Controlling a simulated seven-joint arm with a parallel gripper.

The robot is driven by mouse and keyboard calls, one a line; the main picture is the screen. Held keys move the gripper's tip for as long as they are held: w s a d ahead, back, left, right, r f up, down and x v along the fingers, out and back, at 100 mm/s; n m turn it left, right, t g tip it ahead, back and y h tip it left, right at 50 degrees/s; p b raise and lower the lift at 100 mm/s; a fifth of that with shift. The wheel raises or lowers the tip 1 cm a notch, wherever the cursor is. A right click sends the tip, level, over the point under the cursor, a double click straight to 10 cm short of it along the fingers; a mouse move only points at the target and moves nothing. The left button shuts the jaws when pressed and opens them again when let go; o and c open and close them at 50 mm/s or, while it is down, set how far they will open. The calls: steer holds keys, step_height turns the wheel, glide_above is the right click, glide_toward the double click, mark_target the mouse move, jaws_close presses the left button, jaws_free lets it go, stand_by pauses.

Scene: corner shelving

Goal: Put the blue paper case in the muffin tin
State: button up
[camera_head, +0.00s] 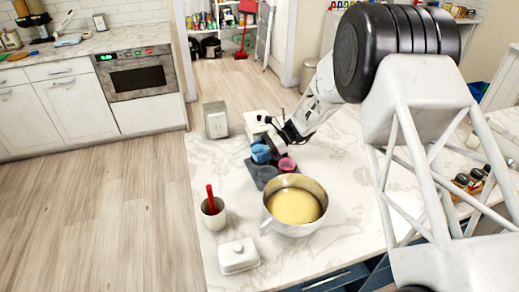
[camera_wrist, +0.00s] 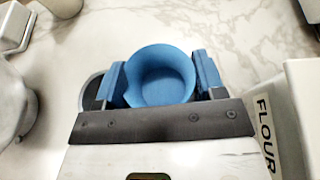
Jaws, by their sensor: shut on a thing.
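The blue paper case (camera_wrist: 160,76) sits between the two blue fingers of my gripper (camera_wrist: 160,80) in the wrist view, opening toward the camera. My gripper (camera_head: 272,146) is shut on it. In the head view the blue case (camera_head: 260,154) is at the back left part of the dark muffin tin (camera_head: 268,174). I cannot tell whether it touches the tin. A pink case (camera_head: 287,164) sits at the tin's right side. In the wrist view only a dark piece of the tin (camera_wrist: 92,92) shows beside the left finger; the gripper hides the rest.
A large pot of yellow batter (camera_head: 295,206) stands close in front of the tin. A flour box (camera_wrist: 297,110) stands close right of my gripper in the wrist view. A cup with a red-handled tool (camera_head: 214,215), a butter dish (camera_head: 238,256) and a canister (camera_head: 215,120) stand left.

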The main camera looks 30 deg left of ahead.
steer(key=shift+s+d+f, duration=0.1)
steer(key=shift+f, duration=1.15)
steer(key=shift+s+f, duration=0.1)
steer(key=shift+f, duration=0.05)
steer(key=o, duration=0.8)
steer(key=shift+d, duration=0.1)
steer(key=shift+c, duration=0.2)
steer(key=shift+o, duration=0.6)
steer(key=shift+v, duration=0.9)
steer(key=shift+o, duration=0.3)
steer(key=v, duration=0.3)
steer(key=r+v, duration=0.1)
steer(key=v, duration=0.1)
steer(key=shift+r, duration=0.15)
steer(key=shift+w+d+r, duration=0.1)
steer(key=shift+w+r, duration=0.3)
steer(key=shift+w, duration=0.15)
steer(key=shift+r, duration=0.1)
